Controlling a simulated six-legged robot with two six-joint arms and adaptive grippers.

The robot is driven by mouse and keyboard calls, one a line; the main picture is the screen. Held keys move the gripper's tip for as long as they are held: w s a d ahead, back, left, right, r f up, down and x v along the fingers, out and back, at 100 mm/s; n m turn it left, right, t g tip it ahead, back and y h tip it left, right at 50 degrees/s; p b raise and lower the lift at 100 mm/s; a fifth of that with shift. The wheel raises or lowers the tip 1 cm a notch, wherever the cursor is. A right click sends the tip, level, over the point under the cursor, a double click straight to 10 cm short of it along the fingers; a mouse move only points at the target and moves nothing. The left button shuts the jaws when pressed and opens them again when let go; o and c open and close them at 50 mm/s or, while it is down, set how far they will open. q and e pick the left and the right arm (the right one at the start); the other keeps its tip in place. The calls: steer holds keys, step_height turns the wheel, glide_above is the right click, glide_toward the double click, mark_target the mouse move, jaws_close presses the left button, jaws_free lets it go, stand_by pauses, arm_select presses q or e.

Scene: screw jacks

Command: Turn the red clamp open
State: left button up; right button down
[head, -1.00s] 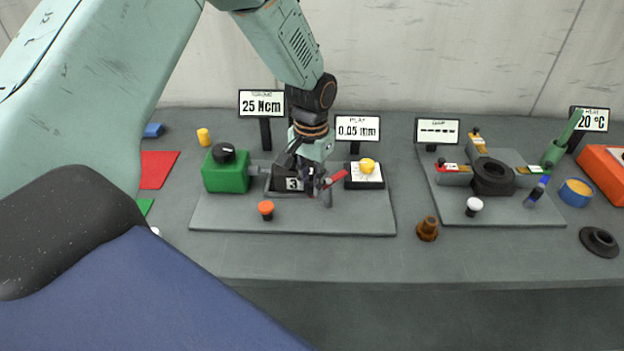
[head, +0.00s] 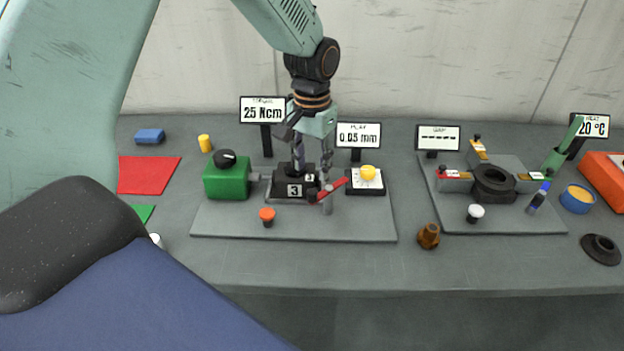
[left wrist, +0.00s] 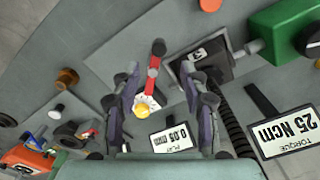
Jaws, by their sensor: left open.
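The red clamp (head: 333,187) is a short red lever with a dark end on a grey post, on the left grey plate between the black block marked 3 (head: 292,188) and the yellow-topped dial (head: 367,174). It also shows in the left wrist view (left wrist: 152,76), lying between the open fingers in the picture. My left gripper (head: 312,168) is open and empty, pointing down just above and behind the lever. I see no contact, but the exact gap is hard to tell. My right gripper is not in view.
A green box (head: 227,178) with a black knob stands left of the block. An orange knob (head: 267,215) stands in front. Display signs (head: 358,134) stand behind the plate. A second plate with a black ring (head: 494,181) lies to the right. The table's front strip is mostly clear.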

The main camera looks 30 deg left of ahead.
arm_select(q)
step_height(320, 180, up, 5)
steer(key=shift+f, duration=0.1)
stand_by(0.6)
